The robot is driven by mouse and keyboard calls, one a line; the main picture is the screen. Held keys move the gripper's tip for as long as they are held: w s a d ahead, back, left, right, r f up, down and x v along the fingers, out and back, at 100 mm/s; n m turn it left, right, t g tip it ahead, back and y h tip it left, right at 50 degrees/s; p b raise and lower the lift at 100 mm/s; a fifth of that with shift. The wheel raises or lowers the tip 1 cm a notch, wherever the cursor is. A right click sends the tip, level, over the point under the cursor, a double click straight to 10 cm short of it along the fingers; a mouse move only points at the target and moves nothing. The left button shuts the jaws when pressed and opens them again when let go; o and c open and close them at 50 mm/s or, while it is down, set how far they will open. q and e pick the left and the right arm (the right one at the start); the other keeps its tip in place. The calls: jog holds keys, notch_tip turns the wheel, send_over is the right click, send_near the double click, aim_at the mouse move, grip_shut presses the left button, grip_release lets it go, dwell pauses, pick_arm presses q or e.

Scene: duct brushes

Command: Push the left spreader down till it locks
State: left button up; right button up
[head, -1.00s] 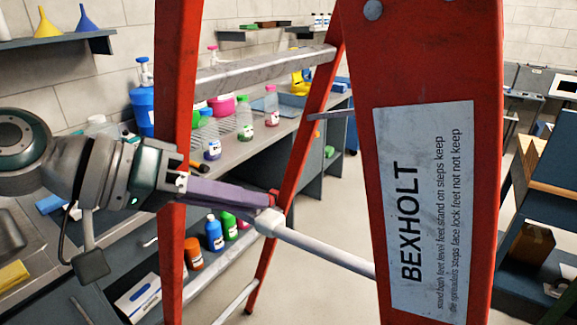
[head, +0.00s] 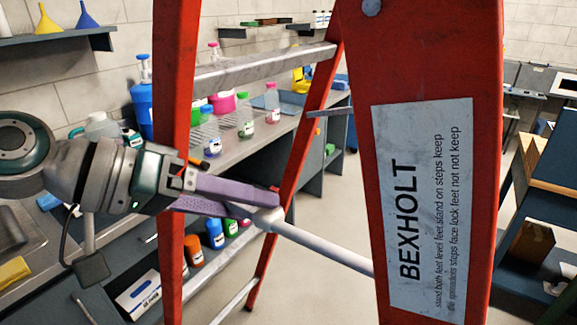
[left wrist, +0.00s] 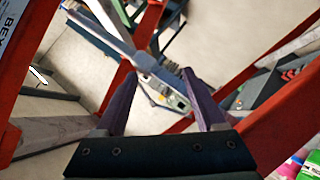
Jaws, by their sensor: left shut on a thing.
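The left spreader (head: 325,250) is a pale grey bar between the red ladder's (head: 445,60) front and rear rails. It slopes up to the left to a whitish joint (head: 268,219) near the rear rail. In the left wrist view, the spreader (left wrist: 115,40) runs in between the fingertips (left wrist: 160,77). The gripper is shut on the spreader; the exact contact is partly hidden. Whether the spreader is locked cannot be told. My right gripper is not in view.
The ladder's red rails and grey step (head: 265,67) stand close around my left arm. A bench (head: 285,130) with bottles is behind, with more bottles on a lower shelf. A shelving unit (head: 545,170) stands at the right.

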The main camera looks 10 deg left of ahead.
pick_arm(q)
jog(key=shift+s+d+f+g, duration=0.1)
jog(key=shift+s+f+g, duration=0.05)
jog(key=shift+s+f, duration=0.35)
jog(key=shift+s+f+g, duration=0.15)
jog(key=shift+s+f, duration=0.1)
jog(key=shift+f, duration=0.3)
jog(key=w+r+b+v, duration=0.1)
jog(key=b+v, duration=0.1)
jog(key=v, duration=0.8)
jog(key=shift+r, duration=0.35)
